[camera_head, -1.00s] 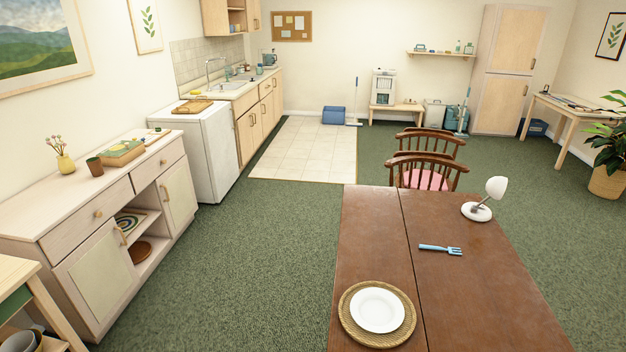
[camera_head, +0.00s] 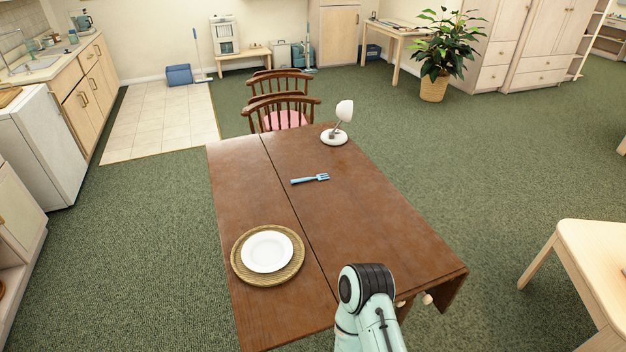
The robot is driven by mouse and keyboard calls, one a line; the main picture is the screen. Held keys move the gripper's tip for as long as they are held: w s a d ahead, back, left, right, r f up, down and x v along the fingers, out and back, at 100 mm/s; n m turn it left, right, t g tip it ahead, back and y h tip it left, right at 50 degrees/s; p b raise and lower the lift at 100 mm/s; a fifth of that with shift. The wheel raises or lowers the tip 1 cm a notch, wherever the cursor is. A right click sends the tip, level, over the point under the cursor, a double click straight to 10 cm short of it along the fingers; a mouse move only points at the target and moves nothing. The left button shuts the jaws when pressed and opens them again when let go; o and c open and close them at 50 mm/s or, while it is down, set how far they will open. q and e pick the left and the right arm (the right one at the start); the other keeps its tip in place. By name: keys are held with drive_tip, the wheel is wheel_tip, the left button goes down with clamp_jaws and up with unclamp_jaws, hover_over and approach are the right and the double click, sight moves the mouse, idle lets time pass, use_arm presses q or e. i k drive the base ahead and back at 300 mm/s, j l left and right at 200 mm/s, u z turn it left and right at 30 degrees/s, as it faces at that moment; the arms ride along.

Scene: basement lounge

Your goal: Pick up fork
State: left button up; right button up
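A blue fork (camera_head: 310,179) lies flat on the brown wooden table (camera_head: 375,215), near the middle, with its tines toward the right. Part of one of my arms shows at the bottom, in front of the table's near edge, well short of the fork. Neither of my grippers shows in this view.
A white plate (camera_head: 267,252) on a woven mat (camera_head: 240,269) lies at the table's near left. A white lamp (camera_head: 343,112) stands beyond the fork. Wooden chairs (camera_head: 250,121) stand at the far end. A pale table (camera_head: 595,245) is at right, with open carpet between.

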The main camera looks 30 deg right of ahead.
sight(318, 177)
drive_tip(key=z, duration=3.2)
drive_tip(key=i+l+z, duration=0.1)
drive_tip(key=i, duration=0.5)
drive_tip(key=i+l+z, duration=0.15)
drive_tip(key=i, duration=0.45)
drive_tip(key=i+j+u, duration=0.1)
drive_tip(key=i+u, duration=0.65)
drive_tip(key=i+l+u, duration=0.2)
drive_tip(key=i+u, duration=0.15)
drive_tip(key=i, duration=0.15)
drive_tip(key=i+j+u, duration=0.1)
drive_tip(key=i+u, duration=0.3)
drive_tip(key=i, duration=0.35)
drive_tip(key=i+l+u, duration=0.15)
drive_tip(key=i+u, duration=0.3)
drive_tip(key=i, duration=0.25)
drive_tip(key=i+u, duration=0.2)
drive_tip(key=i, duration=1.5)
drive_tip(key=i+u, duration=0.2)
drive_tip(key=u, duration=0.2)
drive_tip(key=i+l+u, duration=0.15)
drive_tip(key=u, duration=0.25)
drive_tip(key=i+l+u, duration=0.2)
drive_tip(key=u, duration=0.25)
drive_tip(key=i, duration=0.05)
